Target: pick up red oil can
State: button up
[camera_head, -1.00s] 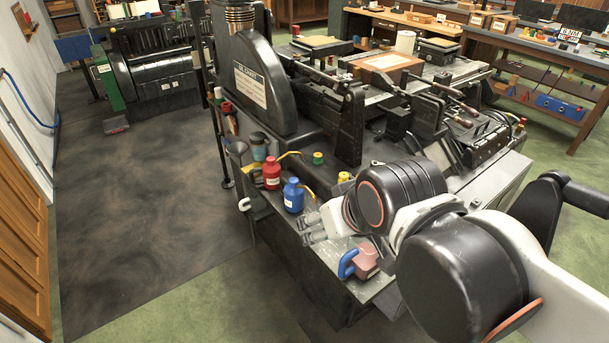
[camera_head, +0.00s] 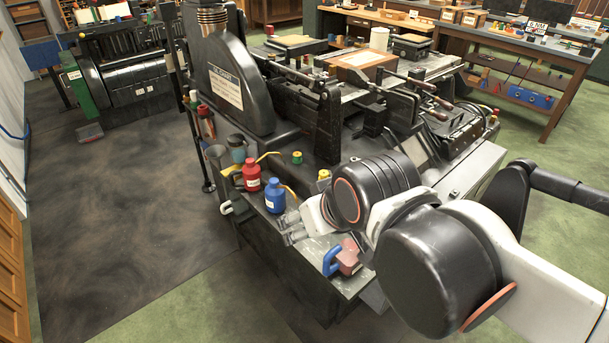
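The red oil can (camera_head: 251,179) stands upright on the near left ledge of the dark machine. It is a small red bottle with a white label, and a yellow spout shows behind it. A similar blue can (camera_head: 274,197) stands just to its right and nearer. My gripper (camera_head: 288,231) is low over the ledge, to the right of and nearer than both cans, touching neither as far as I can see. Its grey fingers are small and partly hidden by my arm, so I cannot tell their opening. I see nothing held in it.
A pinkish container with a blue handle (camera_head: 347,257) sits on the ledge's near corner, below my arm. Dark funnel-topped cups (camera_head: 238,150) stand behind the red can. Open floor (camera_head: 120,230) lies to the left.

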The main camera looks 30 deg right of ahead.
aim_at(250, 173)
jog(key=i+j+z, duration=0.15)
jog(key=i+j, duration=0.85)
